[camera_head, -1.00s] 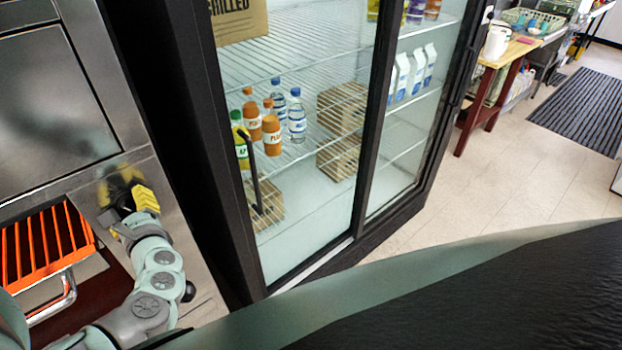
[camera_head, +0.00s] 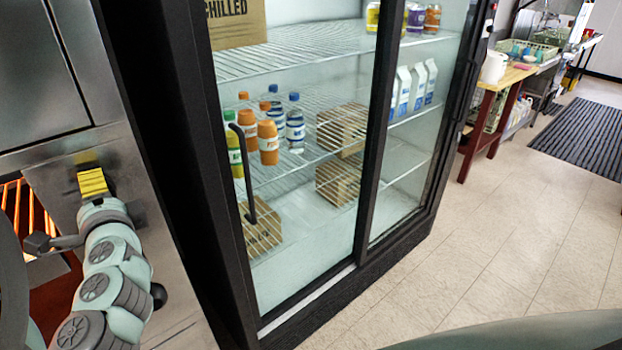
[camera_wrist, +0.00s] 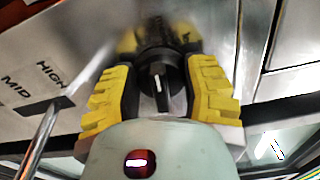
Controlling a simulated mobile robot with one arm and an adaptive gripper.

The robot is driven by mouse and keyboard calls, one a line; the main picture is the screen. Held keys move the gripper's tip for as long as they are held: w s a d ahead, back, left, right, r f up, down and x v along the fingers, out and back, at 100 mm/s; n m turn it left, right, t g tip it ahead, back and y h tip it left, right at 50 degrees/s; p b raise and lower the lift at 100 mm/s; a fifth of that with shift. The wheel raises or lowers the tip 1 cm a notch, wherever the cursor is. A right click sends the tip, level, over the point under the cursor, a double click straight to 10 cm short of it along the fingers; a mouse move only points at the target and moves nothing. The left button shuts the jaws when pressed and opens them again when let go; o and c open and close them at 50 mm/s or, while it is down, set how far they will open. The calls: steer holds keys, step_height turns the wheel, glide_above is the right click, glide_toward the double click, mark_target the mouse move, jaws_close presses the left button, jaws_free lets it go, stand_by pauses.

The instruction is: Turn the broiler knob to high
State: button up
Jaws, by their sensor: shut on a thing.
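The broiler knob (camera_wrist: 158,78) is black and round with a white pointer line, and it shows in the wrist view. My gripper (camera_wrist: 160,85) has its two yellow-padded fingers on either side of the knob and is shut on it. A label plate (camera_wrist: 40,85) with the words HIGH and MID shows to the left of the knob. In the head view my gripper (camera_head: 92,183) is against the steel broiler front (camera_head: 65,175), and the knob is hidden behind it.
The glowing orange broiler grate (camera_head: 15,205) is left of my gripper. A black-framed glass-door fridge (camera_head: 300,180) with bottles and cartons stands close on the right. A wooden table (camera_head: 505,78) is farther back. The tiled floor (camera_head: 490,240) beyond the fridge is clear.

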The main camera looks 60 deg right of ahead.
steer(key=shift+a+f+n+b, duration=0.1)
steer(key=shift+f+n+b, duration=0.05)
steer(key=shift+n+b, duration=0.9)
steer(key=shift+f+n+b, duration=0.15)
steer(key=shift+n+b, duration=0.7)
steer(key=shift+n, duration=0.3)
steer(key=o, duration=0.8)
steer(key=shift+w, duration=0.1)
steer(key=shift+c, duration=0.2)
steer(key=o, duration=0.5)
steer(key=shift+r, duration=0.2)
steer(key=shift+o, duration=0.2)
